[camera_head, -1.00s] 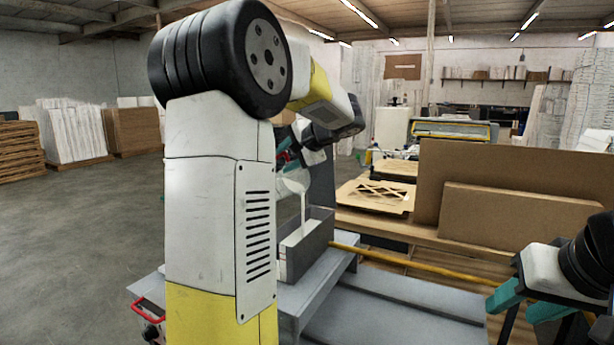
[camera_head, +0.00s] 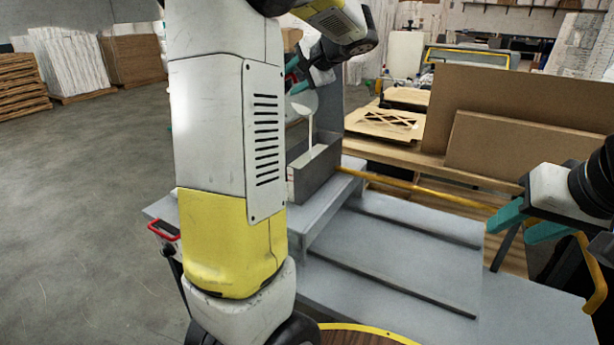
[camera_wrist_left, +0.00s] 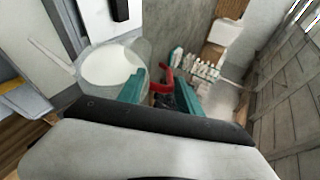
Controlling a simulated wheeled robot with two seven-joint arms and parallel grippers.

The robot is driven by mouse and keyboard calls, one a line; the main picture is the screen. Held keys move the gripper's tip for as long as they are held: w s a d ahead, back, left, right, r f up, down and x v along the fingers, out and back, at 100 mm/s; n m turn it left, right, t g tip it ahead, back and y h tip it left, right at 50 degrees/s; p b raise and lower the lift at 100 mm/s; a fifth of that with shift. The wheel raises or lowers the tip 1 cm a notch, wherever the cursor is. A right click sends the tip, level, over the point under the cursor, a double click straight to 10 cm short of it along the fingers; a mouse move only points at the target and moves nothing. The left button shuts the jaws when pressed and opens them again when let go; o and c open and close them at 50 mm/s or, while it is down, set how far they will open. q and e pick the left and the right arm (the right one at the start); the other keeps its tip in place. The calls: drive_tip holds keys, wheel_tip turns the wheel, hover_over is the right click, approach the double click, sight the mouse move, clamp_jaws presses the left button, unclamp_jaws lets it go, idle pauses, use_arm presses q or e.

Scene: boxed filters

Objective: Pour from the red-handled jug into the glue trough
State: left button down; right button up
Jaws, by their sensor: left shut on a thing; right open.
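The clear jug (camera_head: 304,100) is tilted above the glue trough, and a white stream (camera_head: 310,128) falls from it into the trough. The glue trough (camera_head: 318,173) is a grey, long open box with white liquid showing inside. My left gripper (camera_head: 293,76) is shut on the jug's red handle; my arm partly hides this in the head view. In the left wrist view the jug (camera_wrist_left: 142,52) holds white liquid, and its red handle (camera_wrist_left: 165,78) is between the teal fingers. My right gripper (camera_head: 535,218) is open and empty at the right, away from the jug.
The trough stands on a grey metal bench (camera_head: 400,255) with a clear lower surface. A yellow rail (camera_head: 425,188) runs behind it. Brown boards (camera_head: 520,110) stand at the back right. A red-handled cart part (camera_head: 163,230) is at the left.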

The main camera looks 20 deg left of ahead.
use_arm(q)
drive_tip(key=shift+s+d+f+t+y, duration=0.3)
drive_tip(key=shift+d+f+y, duration=0.1)
drive_tip(key=shift+f+y, duration=0.15)
drive_tip(key=shift+s+d+f+t+y, duration=0.2)
drive_tip(key=shift+d+f+t+y, duration=0.1)
drive_tip(key=shift+d+f+y, duration=0.15)
idle(7.0)
